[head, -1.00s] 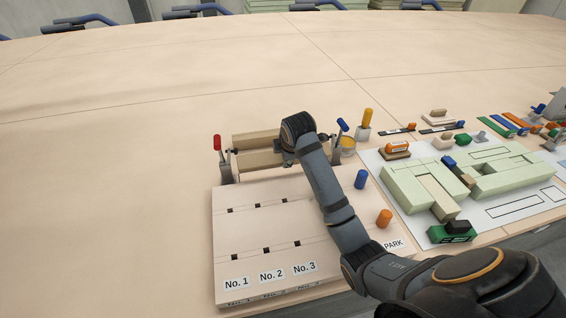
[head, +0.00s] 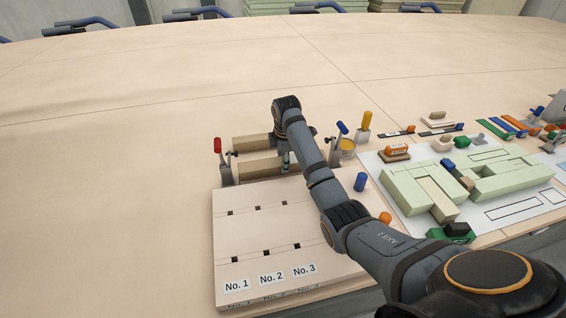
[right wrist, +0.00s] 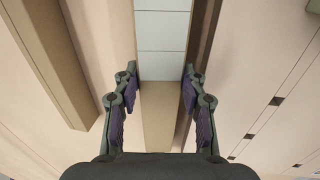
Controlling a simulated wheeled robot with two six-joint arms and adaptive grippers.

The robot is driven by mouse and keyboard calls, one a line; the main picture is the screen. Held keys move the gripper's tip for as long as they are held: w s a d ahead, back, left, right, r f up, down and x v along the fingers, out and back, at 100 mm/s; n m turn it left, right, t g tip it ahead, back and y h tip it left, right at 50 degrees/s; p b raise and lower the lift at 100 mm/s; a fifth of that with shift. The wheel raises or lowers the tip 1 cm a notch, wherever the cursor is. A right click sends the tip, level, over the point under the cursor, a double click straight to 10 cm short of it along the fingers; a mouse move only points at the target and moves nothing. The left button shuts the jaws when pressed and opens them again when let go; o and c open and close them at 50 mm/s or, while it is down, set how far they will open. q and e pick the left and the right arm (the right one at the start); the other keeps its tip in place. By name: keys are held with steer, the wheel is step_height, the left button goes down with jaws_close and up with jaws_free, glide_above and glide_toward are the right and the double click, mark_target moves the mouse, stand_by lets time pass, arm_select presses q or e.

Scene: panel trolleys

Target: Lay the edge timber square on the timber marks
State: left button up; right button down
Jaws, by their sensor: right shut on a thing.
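Two pale wooden timbers lie side by side behind the numbered board. In the head view, my right gripper (head: 286,163) comes down on the front timber (head: 257,167), and my arm hides part of it. In the right wrist view, the fingers (right wrist: 162,82) are shut on either side of this timber (right wrist: 158,115). A whitish strip with cross lines (right wrist: 163,30) runs along part of its length. The back timber (head: 250,142) lies apart from it and also shows in the wrist view (right wrist: 52,65). I cannot make out the timber marks. My left gripper is not in view.
The board (head: 240,212) with square holes and number labels lies in front of the timbers. A red-handled clamp (head: 218,150) and a blue-handled clamp (head: 342,130) flank them. Green blocks (head: 405,188) stand at right. The table at left is clear.

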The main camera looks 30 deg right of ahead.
steer(key=shift+w+r+g, duration=0.15)
steer(key=shift+g, duration=0.45)
steer(key=shift+f, duration=0.85)
steer(key=c, duration=1)
jaws_free()
